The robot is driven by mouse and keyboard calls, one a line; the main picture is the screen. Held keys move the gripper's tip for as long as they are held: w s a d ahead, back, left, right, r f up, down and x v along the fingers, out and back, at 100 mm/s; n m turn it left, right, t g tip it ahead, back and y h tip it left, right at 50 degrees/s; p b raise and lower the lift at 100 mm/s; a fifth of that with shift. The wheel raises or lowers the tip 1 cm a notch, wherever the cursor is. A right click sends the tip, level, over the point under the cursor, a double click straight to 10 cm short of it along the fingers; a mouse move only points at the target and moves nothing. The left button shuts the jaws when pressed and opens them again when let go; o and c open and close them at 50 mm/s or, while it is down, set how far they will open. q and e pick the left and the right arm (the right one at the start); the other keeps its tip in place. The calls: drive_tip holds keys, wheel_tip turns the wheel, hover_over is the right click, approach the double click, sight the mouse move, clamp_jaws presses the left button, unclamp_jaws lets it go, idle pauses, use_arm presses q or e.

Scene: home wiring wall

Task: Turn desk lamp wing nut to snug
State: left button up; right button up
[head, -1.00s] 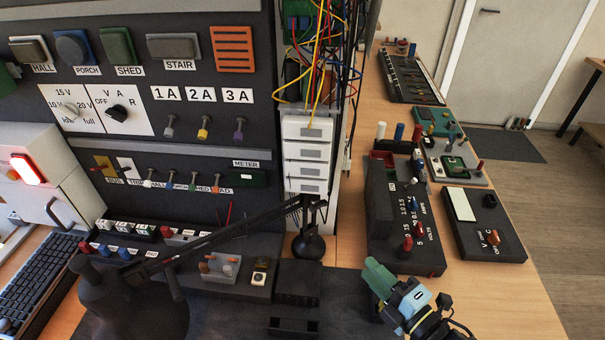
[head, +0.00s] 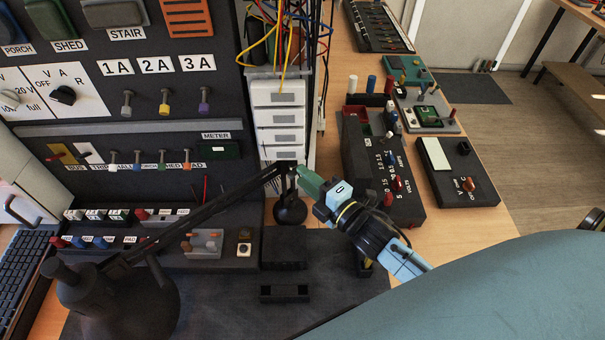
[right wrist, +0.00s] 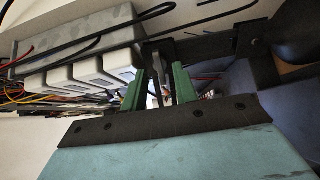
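The black desk lamp (head: 190,228) stands at the lower left in the head view. Its long arm rises to the right to a joint (head: 284,166), and its head (head: 290,208) hangs below that joint. My right gripper (head: 302,174) has its green fingertips right beside the joint. In the right wrist view the two green fingers (right wrist: 158,78) stand apart, with a small dark and reddish part showing between or just beyond them. The dark lamp arm (right wrist: 212,46) crosses behind. I cannot make out the wing nut's wings clearly, nor whether the fingers touch it. My left gripper is not in view.
The dark wiring panel (head: 110,185) stands behind the lamp, with white modules (head: 279,118) and loose wires (head: 282,30) above the joint. A dark meter box (head: 405,208) and another box (head: 480,190) lie to the right. A dark mat (head: 215,300) covers the front desk.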

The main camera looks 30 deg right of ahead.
drive_tip(key=shift+x, duration=0.85)
clamp_jaws()
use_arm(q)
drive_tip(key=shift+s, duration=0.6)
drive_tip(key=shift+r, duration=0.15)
use_arm(e)
drive_tip(key=shift+m, duration=0.3)
use_arm(q)
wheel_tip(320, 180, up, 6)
drive_tip(key=p, duration=0.6)
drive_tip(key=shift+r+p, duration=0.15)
drive_tip(key=shift+p, duration=0.2)
use_arm(e)
drive_tip(key=shift+m, duration=8.6)
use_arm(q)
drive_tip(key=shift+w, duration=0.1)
